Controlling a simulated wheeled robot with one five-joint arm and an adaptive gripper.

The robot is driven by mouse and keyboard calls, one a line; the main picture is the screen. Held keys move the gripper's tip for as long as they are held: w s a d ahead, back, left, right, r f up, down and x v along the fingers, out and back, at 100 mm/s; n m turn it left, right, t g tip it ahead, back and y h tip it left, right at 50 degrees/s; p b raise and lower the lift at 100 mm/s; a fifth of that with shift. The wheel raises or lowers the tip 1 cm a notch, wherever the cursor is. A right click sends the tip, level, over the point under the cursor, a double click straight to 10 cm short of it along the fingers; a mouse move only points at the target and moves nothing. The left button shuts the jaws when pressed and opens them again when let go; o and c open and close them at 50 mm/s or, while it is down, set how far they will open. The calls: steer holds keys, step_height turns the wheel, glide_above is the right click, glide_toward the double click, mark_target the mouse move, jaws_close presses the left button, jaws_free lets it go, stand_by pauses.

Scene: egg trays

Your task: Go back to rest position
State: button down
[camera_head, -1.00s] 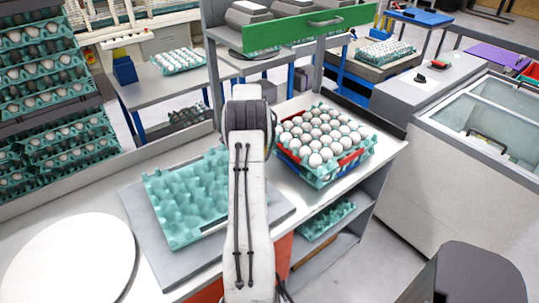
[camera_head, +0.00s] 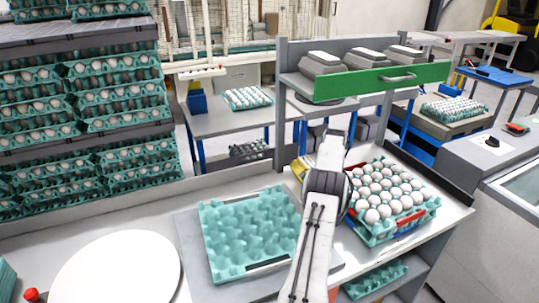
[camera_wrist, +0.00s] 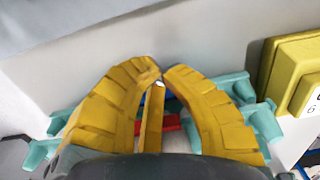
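In the wrist view my gripper (camera_wrist: 161,74) has curved yellow fingers whose tips come together, with no egg visible between them. Teal tray edges (camera_wrist: 263,118) and a red piece show behind the fingers. In the head view my arm reaches over the worktable, and the gripper is mostly hidden behind it. An empty teal egg tray (camera_head: 245,228) lies on a grey plate left of my arm. A teal tray (camera_head: 372,228) filled with white eggs, with red parts at its side, stands right of my arm.
A white round disc (camera_head: 118,270) lies at the front left. Stacked egg trays (camera_head: 90,125) fill the left. A green drawer front (camera_head: 380,82) on a grey frame stands behind my arm. A yellow block (camera_wrist: 292,72) is at the right in the wrist view.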

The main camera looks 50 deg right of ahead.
steer(key=shift+w+r, duration=0.1)
steer(key=w+a+r+n, duration=0.1)
steer(key=w+a+r, duration=0.1)
steer(key=r, duration=0.1)
steer(key=w+a+r+n, duration=0.1)
steer(key=w+a+r, duration=0.1)
steer(key=w+a, duration=0.1)
steer(key=shift+w+r+n, duration=0.3)
steer(key=shift+r, duration=0.1)
steer(key=w+a+r+n, duration=0.55)
steer(key=a+r, duration=0.35)
steer(key=a, duration=0.3)
steer(key=a+r+n+t+h, duration=0.1)
steer(key=a+r+n, duration=0.15)
steer(key=a, duration=0.65)
steer(key=a+r+n+t, duration=0.15)
steer(key=a+r, duration=0.25)
steer(key=a, duration=0.4)
steer(key=s+a+f+n+t+y, duration=0.1)
steer(key=s+a+f+n, duration=0.2)
steer(key=s+a+n, duration=0.8)
steer(key=shift+s+a, duration=3.3)
steer(key=shift+a, duration=0.85)
steer(key=shift+f+t, duration=0.1)
steer(key=shift+t, duration=0.15)
